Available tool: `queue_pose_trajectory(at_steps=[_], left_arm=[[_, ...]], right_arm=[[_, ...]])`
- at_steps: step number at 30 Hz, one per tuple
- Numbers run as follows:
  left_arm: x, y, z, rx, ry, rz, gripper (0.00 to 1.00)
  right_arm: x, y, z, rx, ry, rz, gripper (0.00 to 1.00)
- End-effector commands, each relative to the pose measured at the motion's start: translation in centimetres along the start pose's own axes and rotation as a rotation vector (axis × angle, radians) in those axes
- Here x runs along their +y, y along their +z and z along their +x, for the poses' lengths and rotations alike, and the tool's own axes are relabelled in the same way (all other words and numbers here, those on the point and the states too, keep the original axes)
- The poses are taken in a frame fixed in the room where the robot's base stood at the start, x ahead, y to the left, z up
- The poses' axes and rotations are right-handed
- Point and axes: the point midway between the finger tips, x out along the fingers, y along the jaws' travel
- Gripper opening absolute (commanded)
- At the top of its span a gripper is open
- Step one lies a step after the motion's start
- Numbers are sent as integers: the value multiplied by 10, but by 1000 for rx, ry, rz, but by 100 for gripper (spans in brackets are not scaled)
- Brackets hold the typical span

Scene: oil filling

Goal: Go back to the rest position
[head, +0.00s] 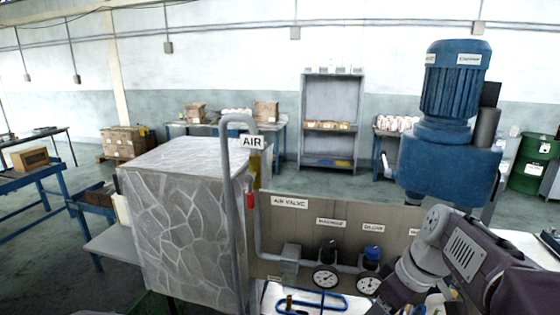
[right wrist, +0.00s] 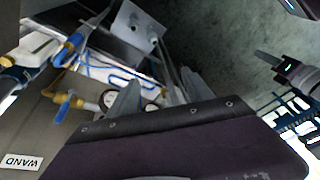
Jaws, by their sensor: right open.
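My right arm comes in from the lower right of the head view, in front of the panel (head: 285,232) with its labels and gauges. In the right wrist view my right gripper (right wrist: 158,92) is open, its two grey fingers apart with nothing seen between them. Behind the fingers are a gauge and blue hose. A dark part with a grey finger-like tip (right wrist: 285,68) at the right of the right wrist view looks like my left gripper; its jaws cannot be made out. My left arm does not show in the head view.
A blue motor (head: 455,85) stands close behind my right arm. A grey stone-patterned block (head: 185,220) and the AIR pipe (head: 231,190) stand left of the panel. A blue hose loop (head: 310,302) lies below the gauges. Open floor (head: 60,270) shows at the left.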

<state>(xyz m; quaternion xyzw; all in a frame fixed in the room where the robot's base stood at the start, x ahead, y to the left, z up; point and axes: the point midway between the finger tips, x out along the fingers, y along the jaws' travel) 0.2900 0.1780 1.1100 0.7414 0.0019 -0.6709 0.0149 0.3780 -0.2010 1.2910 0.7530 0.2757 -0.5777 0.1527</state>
Motion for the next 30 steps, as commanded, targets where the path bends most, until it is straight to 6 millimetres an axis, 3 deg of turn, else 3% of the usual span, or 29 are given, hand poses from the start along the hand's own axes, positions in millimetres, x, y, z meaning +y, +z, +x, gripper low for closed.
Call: queue_pose_trajectory(at_steps=[1, 7, 12, 15, 19, 30], left_arm=[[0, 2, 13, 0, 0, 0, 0], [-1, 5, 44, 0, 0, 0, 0], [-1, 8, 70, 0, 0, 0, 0], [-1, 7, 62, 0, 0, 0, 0], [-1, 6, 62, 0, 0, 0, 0], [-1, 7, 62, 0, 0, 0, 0]], right_arm=[[-8, 7, 25, -26, -19, -9, 59], [-41, 48, 117, -159, -50, 35, 59], [-68, 118, 206, -280, 37, 236, 59], [-64, 140, 218, -250, 130, 441, 59], [-50, 127, 222, -157, 190, 592, 59], [-49, 126, 222, -149, 194, 634, 59]])
